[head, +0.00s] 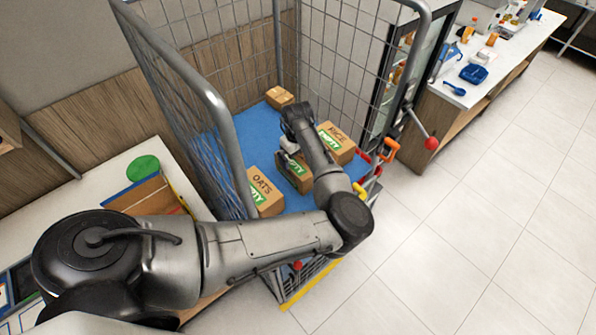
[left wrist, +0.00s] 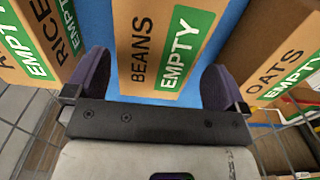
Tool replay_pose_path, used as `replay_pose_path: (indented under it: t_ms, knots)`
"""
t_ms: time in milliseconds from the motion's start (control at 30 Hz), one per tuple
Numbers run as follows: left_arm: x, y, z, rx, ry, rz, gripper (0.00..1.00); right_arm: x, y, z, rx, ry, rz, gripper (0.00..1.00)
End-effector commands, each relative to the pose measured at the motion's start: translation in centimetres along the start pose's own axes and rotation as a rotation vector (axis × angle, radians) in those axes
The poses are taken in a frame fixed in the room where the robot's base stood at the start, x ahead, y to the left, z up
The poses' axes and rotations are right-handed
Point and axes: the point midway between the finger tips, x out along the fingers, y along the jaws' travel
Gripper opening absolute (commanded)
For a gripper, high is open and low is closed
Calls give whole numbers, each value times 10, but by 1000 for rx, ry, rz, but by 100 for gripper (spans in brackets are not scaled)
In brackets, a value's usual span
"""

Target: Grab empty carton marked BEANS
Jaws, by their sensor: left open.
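The brown carton marked BEANS (left wrist: 142,40), with a green EMPTY label (left wrist: 182,45), fills the upper middle of the left wrist view. In the head view this carton (head: 302,184) stands on the blue cage floor, partly hidden by my left arm. My left gripper (left wrist: 157,68) is open, with one dark finger on each side of the carton. My right gripper is not in view.
The OATS carton (head: 262,190) and the RICE carton (head: 338,142) stand on either side, and a small carton (head: 279,97) is at the back. Wire cage walls (head: 345,60) surround the blue floor (head: 258,125). A counter (head: 455,95) is at the right.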

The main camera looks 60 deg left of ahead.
Motion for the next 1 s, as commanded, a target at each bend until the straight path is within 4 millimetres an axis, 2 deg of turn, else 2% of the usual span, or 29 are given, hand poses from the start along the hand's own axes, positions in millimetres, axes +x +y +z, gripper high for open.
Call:
replay_pose_path:
  t_ms: [200, 400, 700, 767, 1000]
  knots:
    - [24, 1, 0, 1, -3, -2, 100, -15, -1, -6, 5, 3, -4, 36]
    - [45, 2, 0, 0, -1, -1, 100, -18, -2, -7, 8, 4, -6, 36]
    - [50, 2, 0, 0, -1, 0, 100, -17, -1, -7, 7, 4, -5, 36]
    - [50, 2, 0, 0, -1, 0, 96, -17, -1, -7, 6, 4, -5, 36]
    - [50, 2, 0, 0, -1, 0, 73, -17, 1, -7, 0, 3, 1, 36]
